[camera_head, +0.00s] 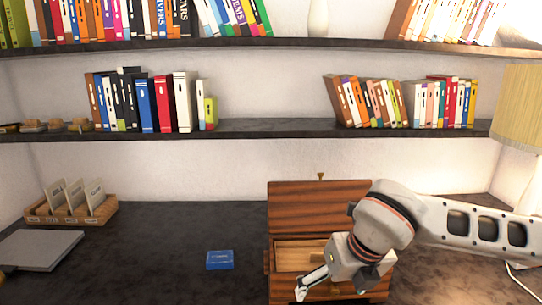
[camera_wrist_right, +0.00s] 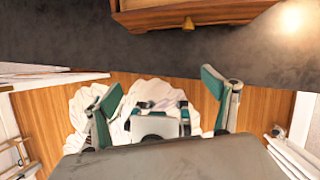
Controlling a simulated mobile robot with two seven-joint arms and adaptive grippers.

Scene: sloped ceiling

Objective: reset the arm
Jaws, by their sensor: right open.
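My right arm comes in from the right in the head view. My right gripper (camera_head: 303,288) hangs in front of the wooden box (camera_head: 285,292) and hides part of it. In the right wrist view the right gripper (camera_wrist_right: 165,100) has its two green-padded fingers wide apart, with nothing held between them. The box's reddish-brown lid (camera_head: 318,205) stands raised, and its lighter inside shows. The wrist view shows a wooden front with a brass knob (camera_wrist_right: 188,23) at the top, apart from the fingers. My left gripper is not in view.
A blue box (camera_head: 220,260) lies on the dark desk (camera_head: 150,250). A card holder (camera_head: 72,211) and grey flat object (camera_head: 38,250) are at left. A lamp (camera_head: 520,105) stands at right, near my arm. Shelves (camera_head: 250,128) with books run above. Desk left of the wooden box is mostly clear.

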